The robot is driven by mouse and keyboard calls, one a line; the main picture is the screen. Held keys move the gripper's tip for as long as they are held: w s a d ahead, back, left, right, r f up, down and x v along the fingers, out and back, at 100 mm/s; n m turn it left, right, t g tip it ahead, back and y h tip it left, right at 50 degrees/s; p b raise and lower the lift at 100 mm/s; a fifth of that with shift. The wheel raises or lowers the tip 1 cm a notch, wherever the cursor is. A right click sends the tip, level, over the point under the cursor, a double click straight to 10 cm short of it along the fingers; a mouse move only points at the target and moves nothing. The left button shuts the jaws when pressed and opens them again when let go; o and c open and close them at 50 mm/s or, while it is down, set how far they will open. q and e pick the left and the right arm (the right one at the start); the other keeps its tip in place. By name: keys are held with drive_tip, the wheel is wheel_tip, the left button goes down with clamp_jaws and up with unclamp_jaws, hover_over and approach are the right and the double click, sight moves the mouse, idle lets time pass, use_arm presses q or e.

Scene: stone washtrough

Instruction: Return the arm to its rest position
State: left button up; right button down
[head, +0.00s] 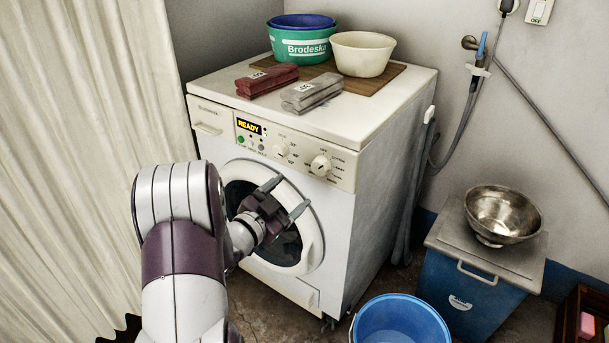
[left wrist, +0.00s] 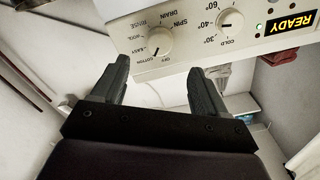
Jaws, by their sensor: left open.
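My left gripper (head: 287,196) is open and empty in front of the round door of a white washing machine (head: 375,225). Its two dark fingers cover part of the door (head: 311,258); I cannot tell whether they touch it. The left wrist view also shows the spread fingers of the left gripper (left wrist: 160,68) with nothing between them. Above them there is the machine's control panel (left wrist: 188,45), upside down, with two dials and a lit READY display. My left arm reaches in from the lower left of the head view. My right gripper is not in view.
On the machine top are a green basin (head: 302,46), a cream bowl (head: 362,54), and red (head: 267,80) and grey (head: 312,92) folded bundles. A blue bucket (head: 400,322) stands front right. A steel bowl (head: 503,213) sits on a blue cooler (head: 455,293). A curtain (head: 85,130) hangs left.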

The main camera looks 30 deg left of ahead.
use_arm(q)
drive_tip(key=shift+s, duration=1.2)
